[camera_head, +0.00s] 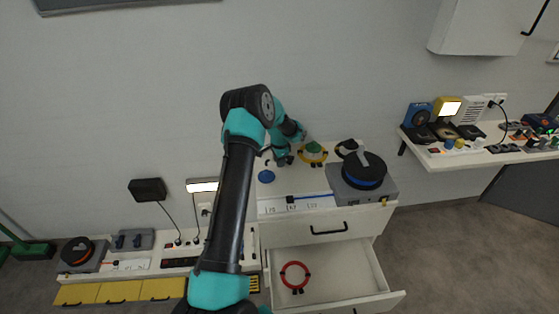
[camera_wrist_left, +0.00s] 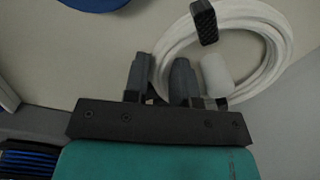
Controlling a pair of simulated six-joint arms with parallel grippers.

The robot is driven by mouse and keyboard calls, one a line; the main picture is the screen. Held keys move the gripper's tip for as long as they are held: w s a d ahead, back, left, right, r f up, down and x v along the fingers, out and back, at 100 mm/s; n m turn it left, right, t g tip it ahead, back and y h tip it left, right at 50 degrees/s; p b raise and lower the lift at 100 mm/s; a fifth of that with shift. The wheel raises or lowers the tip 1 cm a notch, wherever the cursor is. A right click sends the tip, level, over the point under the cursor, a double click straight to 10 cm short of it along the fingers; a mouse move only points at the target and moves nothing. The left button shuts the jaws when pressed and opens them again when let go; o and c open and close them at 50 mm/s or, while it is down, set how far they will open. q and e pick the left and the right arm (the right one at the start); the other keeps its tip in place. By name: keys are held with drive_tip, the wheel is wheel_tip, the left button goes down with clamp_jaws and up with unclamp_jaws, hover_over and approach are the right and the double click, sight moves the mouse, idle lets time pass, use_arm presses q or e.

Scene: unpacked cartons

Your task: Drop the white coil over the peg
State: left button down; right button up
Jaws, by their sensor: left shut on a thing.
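My left gripper (camera_wrist_left: 164,82) is shut on the white coil (camera_wrist_left: 164,55), with the coil's strand between its two fingers. The coil is a loop of several turns with a black tie, and a short white cylinder shows by the right finger. In the head view my left gripper (camera_head: 284,160) is low over the cabinet top, and the coil is hard to make out there. A round blue piece (camera_head: 266,176) lies just left of it; part of a blue piece also shows in the left wrist view (camera_wrist_left: 95,3). I cannot tell which piece is the peg.
A yellow ring (camera_head: 322,159) lies around a green piece (camera_head: 313,148) right of the gripper. A grey box with a black-and-blue spool (camera_head: 363,170) stands farther right. A drawer (camera_head: 340,278) stands open below, holding a red ring (camera_head: 283,275).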

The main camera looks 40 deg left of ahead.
use_arm(q)
drive_tip(key=shift+f, duration=0.2)
drive_tip(key=c, duration=0.9)
unclamp_jaws()
drive_tip(key=shift+o, duration=0.2)
wheel_tip(320, 180, up, 17)
drive_tip(key=shift+r, duration=0.2)
